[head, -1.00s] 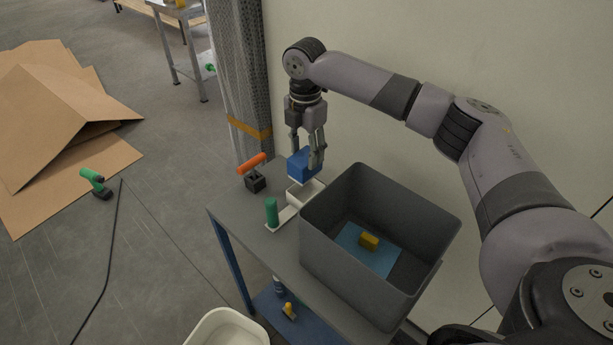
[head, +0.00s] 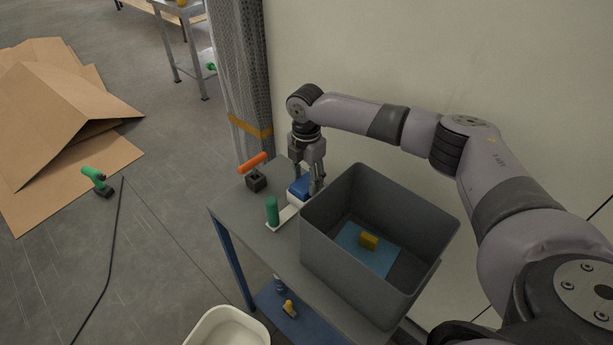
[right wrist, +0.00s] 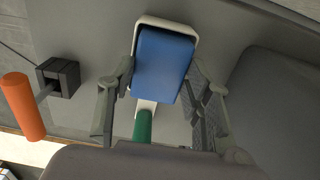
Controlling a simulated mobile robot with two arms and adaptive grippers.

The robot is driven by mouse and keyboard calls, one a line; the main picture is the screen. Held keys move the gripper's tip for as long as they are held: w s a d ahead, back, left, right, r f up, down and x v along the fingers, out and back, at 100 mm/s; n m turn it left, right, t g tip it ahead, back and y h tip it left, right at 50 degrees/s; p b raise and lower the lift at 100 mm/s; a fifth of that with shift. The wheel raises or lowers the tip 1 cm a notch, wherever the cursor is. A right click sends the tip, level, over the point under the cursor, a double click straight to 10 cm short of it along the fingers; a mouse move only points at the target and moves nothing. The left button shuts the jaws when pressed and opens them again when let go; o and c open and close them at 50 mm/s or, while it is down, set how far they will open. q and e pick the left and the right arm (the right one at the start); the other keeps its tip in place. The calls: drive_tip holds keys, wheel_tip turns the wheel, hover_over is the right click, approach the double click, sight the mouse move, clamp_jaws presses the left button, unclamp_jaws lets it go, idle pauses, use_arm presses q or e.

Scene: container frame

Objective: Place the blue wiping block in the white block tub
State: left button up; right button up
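The blue wiping block (head: 301,185) is low at the white block tub (head: 293,200) on the grey table. In the right wrist view the blue block (right wrist: 164,64) fills the middle, with the white tub's rim (right wrist: 168,22) showing around its far end. My right gripper (head: 307,184) points down at the tub. Its fingers (right wrist: 163,85) lie along both sides of the block and appear closed on it. How deep the block sits is hidden. My left gripper is not in view.
A green cylinder (head: 272,212) and an orange-handled tool (head: 253,163) stand to the left. A wall is behind.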

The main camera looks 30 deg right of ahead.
sight(306, 182)
drive_tip(key=o, duration=0.4)
drive_tip(key=shift+o, duration=0.2)
wheel_tip(306, 182, up, 12)
drive_tip(key=b, duration=0.1)
drive_tip(key=shift+b, duration=0.3)
drive_tip(key=shift+r, duration=0.1)
